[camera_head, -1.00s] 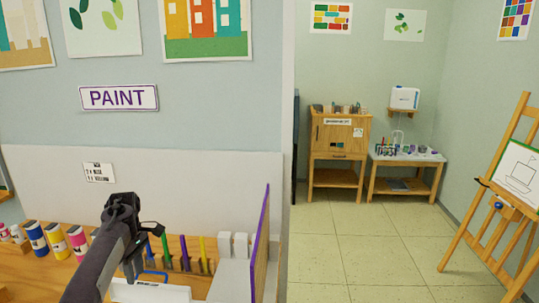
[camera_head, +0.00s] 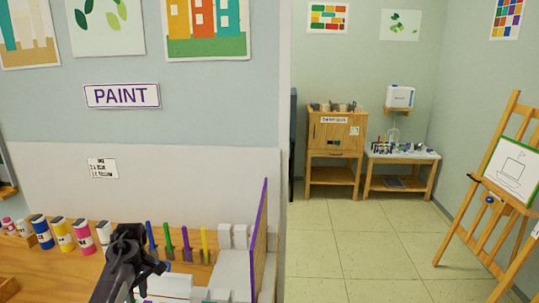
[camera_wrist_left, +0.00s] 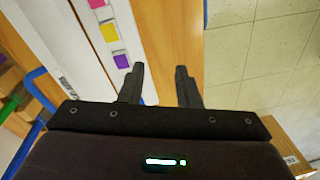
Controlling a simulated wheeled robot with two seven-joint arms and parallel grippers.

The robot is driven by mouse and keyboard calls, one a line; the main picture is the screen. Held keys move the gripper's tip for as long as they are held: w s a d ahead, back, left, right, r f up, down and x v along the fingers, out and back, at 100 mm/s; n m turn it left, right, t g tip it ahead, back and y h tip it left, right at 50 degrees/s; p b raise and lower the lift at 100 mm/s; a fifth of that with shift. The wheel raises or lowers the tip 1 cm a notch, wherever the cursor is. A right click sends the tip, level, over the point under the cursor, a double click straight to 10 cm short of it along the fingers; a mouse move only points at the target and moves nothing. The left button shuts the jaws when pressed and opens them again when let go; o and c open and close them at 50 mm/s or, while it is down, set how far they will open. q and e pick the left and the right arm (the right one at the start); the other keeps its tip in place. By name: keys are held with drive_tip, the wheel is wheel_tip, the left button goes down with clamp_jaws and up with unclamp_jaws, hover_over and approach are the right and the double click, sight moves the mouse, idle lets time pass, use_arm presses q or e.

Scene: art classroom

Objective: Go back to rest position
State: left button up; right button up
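My left gripper (camera_head: 132,250) and its dark forearm come in from the bottom left of the head view, in front of the wooden paint counter. In the left wrist view the two fingers of the left gripper (camera_wrist_left: 160,84) are spread apart. Nothing is between them; only the wooden surface shows beyond. My right gripper is in neither view.
Paint bottles (camera_head: 81,236) and upright coloured brushes (camera_head: 186,243) stand on the counter near the left arm. A purple-edged divider (camera_head: 260,240) closes its right end. To the right is open tiled floor (camera_head: 345,235), with an easel (camera_head: 478,215) at the far right.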

use_arm(q)
drive_tip(key=s+d+f+m, duration=0.1)
drive_tip(key=s+f, duration=0.1)
drive_tip(key=s+d+f+m, duration=0.2)
drive_tip(key=s, duration=0.1)
drive_tip(key=s+d+f+m+t, duration=0.1)
drive_tip(key=s+d+f+m, duration=0.1)
drive_tip(key=s+f, duration=0.1)
drive_tip(key=shift+s+y, duration=0.15)
drive_tip(key=shift+y, duration=0.15)
drive_tip(key=s+d+r+m+t+h, duration=0.15)
drive_tip(key=s+d+m, duration=0.25)
drive_tip(key=s, duration=0.4)
drive_tip(key=s+d+r+m+t, duration=0.1)
drive_tip(key=s+d+r+m, duration=0.25)
drive_tip(key=s, duration=0.45)
drive_tip(key=s+d+r+m+t+h, duration=0.1)
drive_tip(key=s+d+r+m, duration=0.2)
drive_tip(key=s, duration=0.5)
wheel_tip(320, 180, down, 30)
drive_tip(key=s+d+g, duration=0.1)
drive_tip(key=g, duration=0.1)
drive_tip(key=s+a+f, duration=0.3)
drive_tip(key=s+f, duration=1.6)
drive_tip(key=s, duration=0.1)
drive_tip(key=shift+s+a+f+m+g+y, duration=0.25)
drive_tip(key=shift+m+g+y, duration=0.1)
drive_tip(key=shift+g, duration=0.1)
